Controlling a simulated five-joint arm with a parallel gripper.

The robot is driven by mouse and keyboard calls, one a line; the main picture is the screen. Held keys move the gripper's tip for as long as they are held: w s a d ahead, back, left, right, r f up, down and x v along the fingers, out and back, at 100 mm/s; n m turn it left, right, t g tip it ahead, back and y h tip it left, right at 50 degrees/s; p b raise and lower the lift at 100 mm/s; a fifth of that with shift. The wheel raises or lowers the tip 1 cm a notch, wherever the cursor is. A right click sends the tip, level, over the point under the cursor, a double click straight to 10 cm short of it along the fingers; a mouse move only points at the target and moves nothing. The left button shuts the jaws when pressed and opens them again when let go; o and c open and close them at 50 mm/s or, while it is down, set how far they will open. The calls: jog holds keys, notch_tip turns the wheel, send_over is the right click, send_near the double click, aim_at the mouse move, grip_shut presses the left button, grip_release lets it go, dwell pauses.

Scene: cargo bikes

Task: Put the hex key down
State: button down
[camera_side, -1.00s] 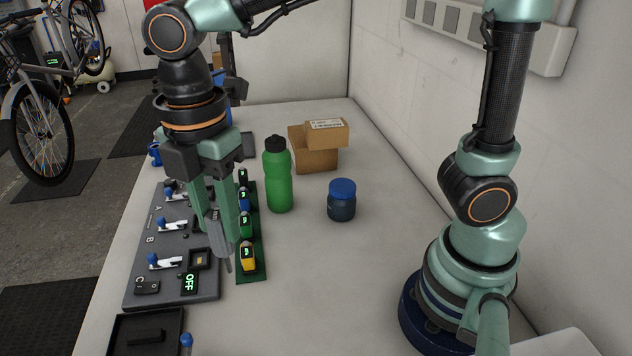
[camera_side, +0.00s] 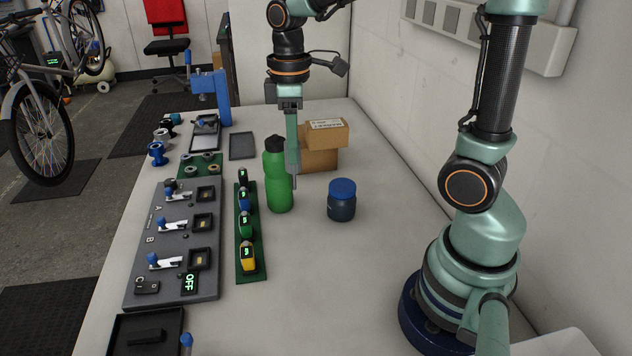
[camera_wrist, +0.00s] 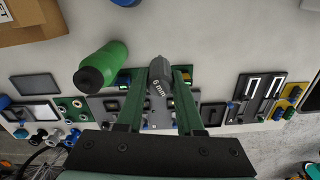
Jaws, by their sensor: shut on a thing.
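My gripper (camera_side: 292,170) points down and is shut on the hex key, well above the table by its look. The hex key (camera_side: 294,163) has a grey handle and a thin shaft pointing down in the side view. In the wrist view the handle (camera_wrist: 160,90) sits between my two green fingers and reads "6 mm". In the side view it hangs in front of the cardboard boxes and overlaps the right edge of the green bottle (camera_side: 278,180); I cannot tell the exact gap.
Cardboard boxes (camera_side: 322,158) stand behind, and a blue-lidded jar (camera_side: 341,203) to the right. Left are a green strip (camera_side: 258,272) with several small coloured units, a grey clamp panel (camera_side: 135,290) and a flat grey tray (camera_side: 242,146). The table's front middle is clear.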

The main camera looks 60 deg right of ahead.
jog(key=s+d+f+m, duration=0.1)
jog(key=s+d+m, duration=0.2)
jog(key=s+d, duration=0.65)
jog(key=s+d+f+m, duration=0.1)
jog(key=s+d+m, duration=0.1)
jog(key=s+d, duration=0.8)
jog(key=w+d+f, duration=0.3)
jog(key=f, duration=0.8)
jog(key=shift+f, duration=0.4)
jog(key=shift+d+f, duration=0.1)
jog(key=c, duration=0.5)
grip_release()
jog(key=shift+c, duration=0.2)
